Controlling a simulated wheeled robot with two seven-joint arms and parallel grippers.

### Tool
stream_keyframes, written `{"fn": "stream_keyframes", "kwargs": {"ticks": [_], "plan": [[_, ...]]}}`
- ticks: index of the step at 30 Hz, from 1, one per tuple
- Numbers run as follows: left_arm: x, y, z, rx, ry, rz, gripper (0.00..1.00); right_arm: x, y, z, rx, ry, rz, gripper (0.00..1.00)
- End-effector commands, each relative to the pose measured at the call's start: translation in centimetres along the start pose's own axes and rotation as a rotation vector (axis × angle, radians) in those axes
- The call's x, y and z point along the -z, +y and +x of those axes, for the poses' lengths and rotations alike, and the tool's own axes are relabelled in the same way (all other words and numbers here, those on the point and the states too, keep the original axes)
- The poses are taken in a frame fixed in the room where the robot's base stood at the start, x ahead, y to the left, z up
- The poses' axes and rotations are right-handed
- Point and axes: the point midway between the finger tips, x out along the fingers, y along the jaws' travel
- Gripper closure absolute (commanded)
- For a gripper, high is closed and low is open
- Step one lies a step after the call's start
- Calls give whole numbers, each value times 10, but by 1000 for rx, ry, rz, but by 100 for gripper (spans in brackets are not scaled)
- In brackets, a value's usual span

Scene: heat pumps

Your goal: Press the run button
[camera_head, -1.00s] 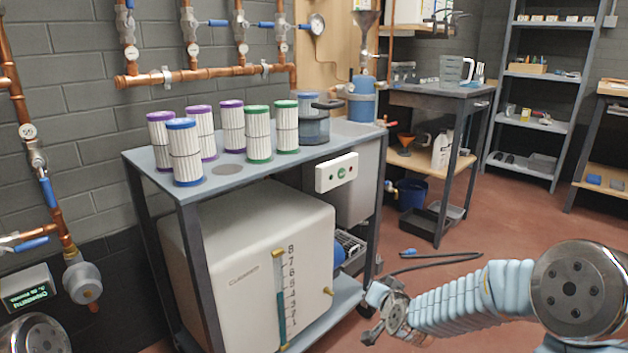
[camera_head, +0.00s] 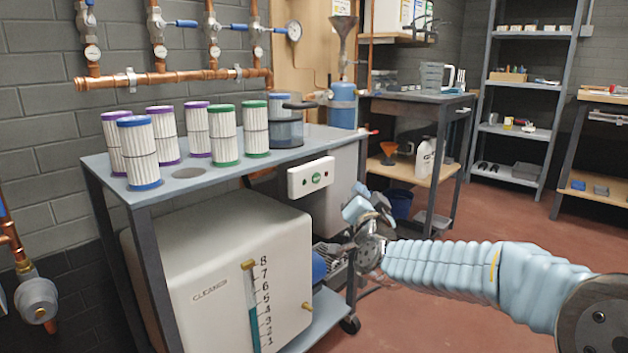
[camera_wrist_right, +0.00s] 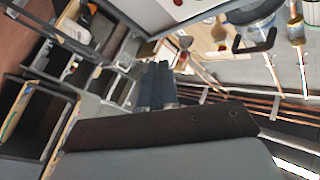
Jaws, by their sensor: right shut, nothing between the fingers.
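The white control box (camera_head: 311,177) is fixed to the front edge of the grey bench's top. A round green button (camera_head: 316,178) sits in its middle, with small dark buttons beside it; I cannot read which is the run button. My right gripper (camera_head: 351,207) is shut and empty, just right of and below the box, apart from it in the picture. In the right wrist view its closed fingers (camera_wrist_right: 155,86) point up the picture, and part of a white panel (camera_wrist_right: 180,8) shows at the top edge. My left gripper is out of view.
Several filter cartridges (camera_head: 223,136) and a dark-lidded clear pot (camera_head: 286,125) stand on the bench (camera_head: 190,172). A white tank (camera_head: 215,275) with a level scale stands below. Copper pipes (camera_head: 170,78) run along the wall.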

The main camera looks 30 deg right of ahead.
Motion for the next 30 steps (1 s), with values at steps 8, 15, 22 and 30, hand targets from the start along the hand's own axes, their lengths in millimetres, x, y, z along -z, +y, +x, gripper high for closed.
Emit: {"fn": "stream_keyframes", "kwargs": {"ticks": [8, 15, 22, 30], "plan": [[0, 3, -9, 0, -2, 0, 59, -6, -9, 11, 0, -3, 0, 100], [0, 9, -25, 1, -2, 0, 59, -23, -27, 34, 0, -5, -1, 100], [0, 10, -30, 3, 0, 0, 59, -39, -39, 53, 0, -3, 1, 100], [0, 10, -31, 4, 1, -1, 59, -45, -44, 61, 0, -1, -1, 100]]}}
